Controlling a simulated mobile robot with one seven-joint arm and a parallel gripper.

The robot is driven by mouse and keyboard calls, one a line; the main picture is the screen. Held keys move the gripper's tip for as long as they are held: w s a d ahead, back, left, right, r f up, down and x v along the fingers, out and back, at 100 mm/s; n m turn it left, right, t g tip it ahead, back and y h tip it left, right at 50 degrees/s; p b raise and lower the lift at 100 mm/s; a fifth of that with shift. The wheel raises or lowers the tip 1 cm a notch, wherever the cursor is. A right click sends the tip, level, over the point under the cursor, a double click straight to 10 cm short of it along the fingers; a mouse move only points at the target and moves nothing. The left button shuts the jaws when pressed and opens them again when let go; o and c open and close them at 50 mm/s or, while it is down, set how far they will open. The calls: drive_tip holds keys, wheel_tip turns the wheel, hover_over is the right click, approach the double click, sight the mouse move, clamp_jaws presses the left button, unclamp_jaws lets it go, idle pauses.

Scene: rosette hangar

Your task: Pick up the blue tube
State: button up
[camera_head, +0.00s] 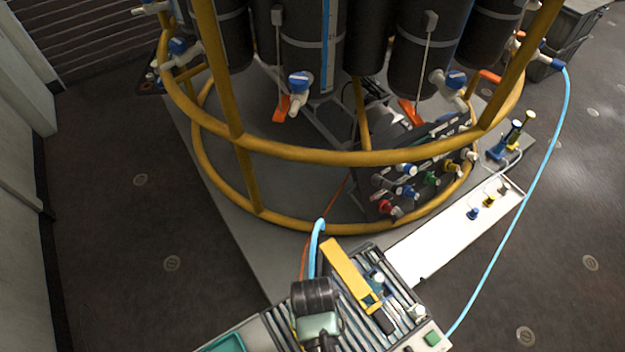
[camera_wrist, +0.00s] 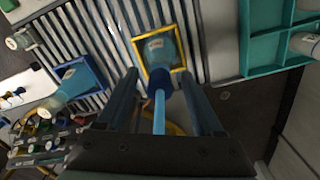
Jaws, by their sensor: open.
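The light blue tube (camera_wrist: 159,112) rises from a dark blue collar (camera_wrist: 158,78) on a pale blue bottle (camera_wrist: 160,50) in a yellow-rimmed slot. My gripper (camera_wrist: 160,76) is open, with one finger on each side of the tube and collar. I see gaps on both sides in the wrist view, so the fingers are apart from it. In the head view, a bent light blue tube (camera_head: 317,245) shows above the slatted rack. Its lower end there is hidden, and I cannot clearly make out my fingertips in that view.
A blue-rimmed slot (camera_wrist: 78,84) holds another bottle, left of the tube. A teal tray (camera_wrist: 265,50) lies to the right. The yellow ring frame (camera_head: 345,158) with black cylinders stands behind. A long blue hose (camera_head: 505,238) hangs at the right beside a white panel (camera_head: 440,235).

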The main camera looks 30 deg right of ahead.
drive_tip(key=shift+f, duration=0.25)
clamp_jaws()
drive_tip(key=shift+r, duration=0.15)
wheel_tip(320, 180, up, 31)
drive_tip(key=p, duration=1.8)
drive_tip(key=shift+f+p, duration=0.2)
drive_tip(key=shift+p, duration=0.2)
idle(1.0)
